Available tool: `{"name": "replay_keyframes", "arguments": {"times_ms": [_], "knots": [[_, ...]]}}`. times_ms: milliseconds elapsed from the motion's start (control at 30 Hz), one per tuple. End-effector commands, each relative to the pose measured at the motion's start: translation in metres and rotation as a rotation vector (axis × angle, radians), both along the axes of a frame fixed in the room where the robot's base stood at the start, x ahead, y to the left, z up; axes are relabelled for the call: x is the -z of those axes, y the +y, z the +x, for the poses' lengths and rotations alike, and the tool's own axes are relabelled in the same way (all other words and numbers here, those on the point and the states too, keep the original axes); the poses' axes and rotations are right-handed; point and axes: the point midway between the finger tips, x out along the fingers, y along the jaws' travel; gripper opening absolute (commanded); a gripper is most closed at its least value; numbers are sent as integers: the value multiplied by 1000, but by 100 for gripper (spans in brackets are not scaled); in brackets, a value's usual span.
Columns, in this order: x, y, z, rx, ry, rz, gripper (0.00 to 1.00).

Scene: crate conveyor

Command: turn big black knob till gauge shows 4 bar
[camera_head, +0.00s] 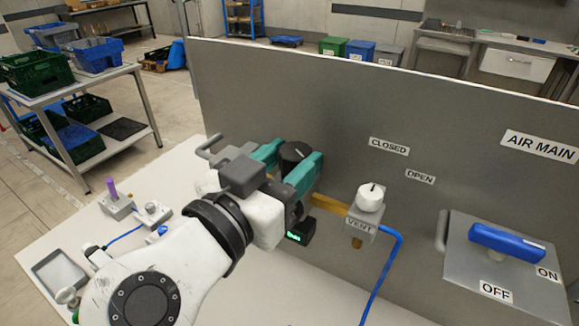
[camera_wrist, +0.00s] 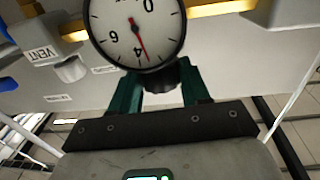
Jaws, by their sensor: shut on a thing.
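The big black knob (camera_head: 296,151) sits between the teal fingers of my gripper (camera_head: 291,158), which is shut on it. In the wrist view the dark knob (camera_wrist: 162,76) shows between the fingers, just below the gauge. The round white gauge (camera_wrist: 124,24) has a dark rim and is cut off at the top of that view. I cannot read the exact value. I cannot make out the gauge in the head view.
A white VENT knob (camera_head: 370,196) with a blue hose stands right of my gripper. A blue handle (camera_head: 506,245) on a grey box marked ON and OFF is farther right. The grey panel (camera_head: 330,110) stands behind. A grey tray (camera_head: 58,272) and small fittings lie on the white bench at left.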

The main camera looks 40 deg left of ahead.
Motion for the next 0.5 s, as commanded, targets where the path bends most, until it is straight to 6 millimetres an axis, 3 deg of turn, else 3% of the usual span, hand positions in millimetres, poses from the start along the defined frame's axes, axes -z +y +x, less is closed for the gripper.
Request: {"name": "replay_keyframes", "arguments": {"times_ms": [400, 433, 500], "knots": [[1, 0, 1, 6, 3, -1, 16], [1, 0, 1, 6, 3, -1, 47], [1, 1, 1, 6, 2, -2, 54]]}}
